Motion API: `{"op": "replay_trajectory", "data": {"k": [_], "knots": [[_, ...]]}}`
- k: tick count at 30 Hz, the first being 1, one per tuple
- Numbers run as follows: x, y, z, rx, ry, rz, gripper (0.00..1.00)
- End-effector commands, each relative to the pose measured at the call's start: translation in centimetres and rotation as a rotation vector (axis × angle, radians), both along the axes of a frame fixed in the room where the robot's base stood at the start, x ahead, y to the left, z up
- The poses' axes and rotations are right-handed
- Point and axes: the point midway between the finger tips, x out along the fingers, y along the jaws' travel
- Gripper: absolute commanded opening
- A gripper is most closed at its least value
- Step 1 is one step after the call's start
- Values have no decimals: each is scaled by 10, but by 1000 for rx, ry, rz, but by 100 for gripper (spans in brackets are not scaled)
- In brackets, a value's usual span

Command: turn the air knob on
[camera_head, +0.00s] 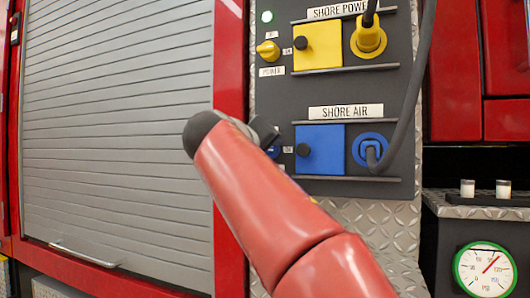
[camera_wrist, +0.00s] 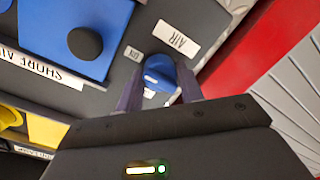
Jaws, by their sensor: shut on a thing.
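The blue air knob (camera_wrist: 158,70) is on the dark panel in the wrist view, beside the white AIR label (camera_wrist: 176,38) and a small ON label (camera_wrist: 132,53). My gripper (camera_wrist: 158,88) has one finger on each side of the knob and is shut on it. In the head view, my red arm reaches up to the panel and hides most of the air knob (camera_head: 273,151). My gripper (camera_head: 266,134) shows there only as a dark piece beside the knob.
The SHORE AIR section has a blue cover (camera_head: 322,150) and a blue plug (camera_head: 371,151) with a grey cable. Above are the yellow power knob (camera_head: 267,50), a lit green light (camera_head: 267,16) and a yellow cover (camera_head: 318,46). A grey roller shutter (camera_head: 110,120) is at left.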

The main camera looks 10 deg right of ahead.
Motion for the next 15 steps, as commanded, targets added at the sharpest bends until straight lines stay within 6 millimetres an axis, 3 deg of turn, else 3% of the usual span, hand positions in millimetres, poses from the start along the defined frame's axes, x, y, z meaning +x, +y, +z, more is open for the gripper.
{"op": "replay_trajectory", "data": {"k": [10,11,15], "knots": [[-1,0,1,5,-4,0,14],[-1,0,1,5,-4,0,38],[0,0,1,4,-3,0,57]]}}
